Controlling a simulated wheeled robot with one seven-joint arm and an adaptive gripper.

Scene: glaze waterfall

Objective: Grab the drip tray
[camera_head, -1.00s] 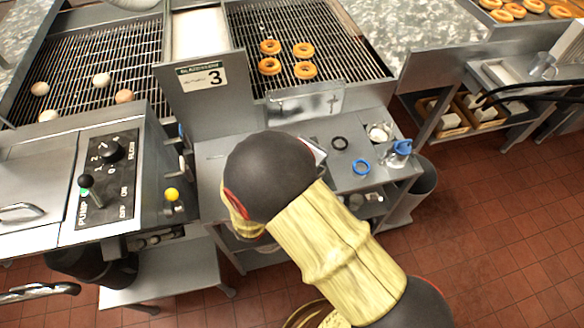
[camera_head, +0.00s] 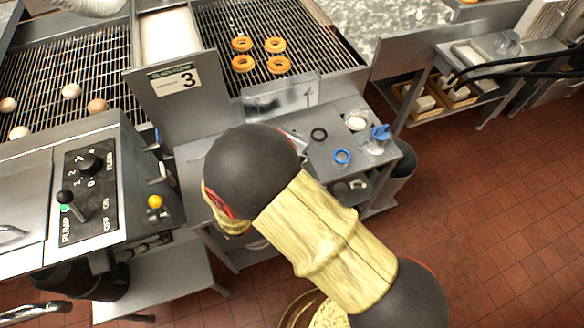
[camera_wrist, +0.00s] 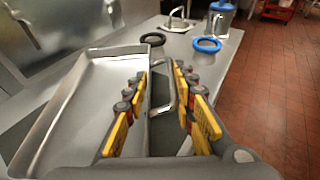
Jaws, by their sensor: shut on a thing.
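The drip tray (camera_wrist: 95,100) is a shallow grey metal pan with raised rims, filling the left of the wrist view. A looped metal handle on its right side runs between the fingers of my gripper (camera_wrist: 161,72). The yellow and dark fingers are closed on this handle, one on each side of it. In the head view, my arm covers the gripper and most or all of the tray.
A steel counter (camera_head: 355,128) holds a black ring (camera_head: 319,134), a blue ring (camera_head: 342,156) and a blue-topped jug (camera_head: 377,140). Doughnuts lie on the wire conveyor (camera_head: 305,38) behind. The pump control panel (camera_head: 90,190) is left. Red tiled floor (camera_head: 480,200) is free at right.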

